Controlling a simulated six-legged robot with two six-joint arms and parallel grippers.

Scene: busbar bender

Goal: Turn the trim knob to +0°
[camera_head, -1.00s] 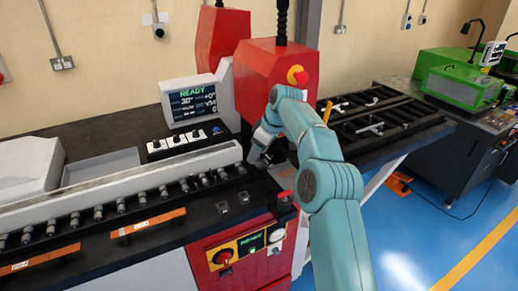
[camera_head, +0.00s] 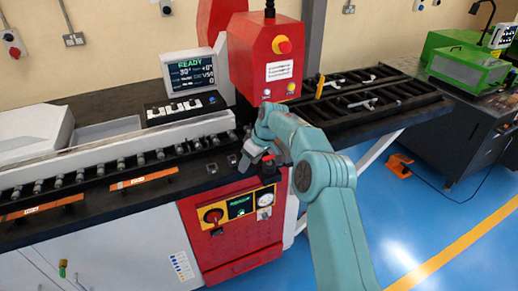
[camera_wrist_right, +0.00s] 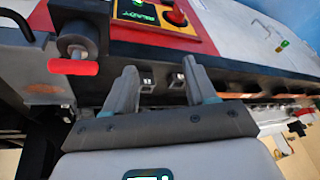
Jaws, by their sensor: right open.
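My right gripper (camera_head: 245,160) is low over the front edge of the bench, near the red control panel (camera_head: 230,240). In the right wrist view its two grey fingers (camera_wrist_right: 160,72) are apart, with nothing held between them. Two small dark blocks (camera_head: 212,168) sit on the bench beside the gripper; they also show beyond the fingers in the wrist view (camera_wrist_right: 147,82). The display (camera_head: 192,70) reads READY, 30° and what looks like +0°. I cannot tell for sure which control is the trim knob. A small blue knob (camera_head: 212,100) sits below the display. My left gripper is out of view.
A red rotary switch (camera_head: 213,216), a small green screen (camera_head: 240,206) and a gauge (camera_head: 265,198) are on the front panel. The red press head (camera_head: 265,65) stands behind my arm. A grey round part with a red grip (camera_wrist_right: 72,67) is close to the fingers at left.

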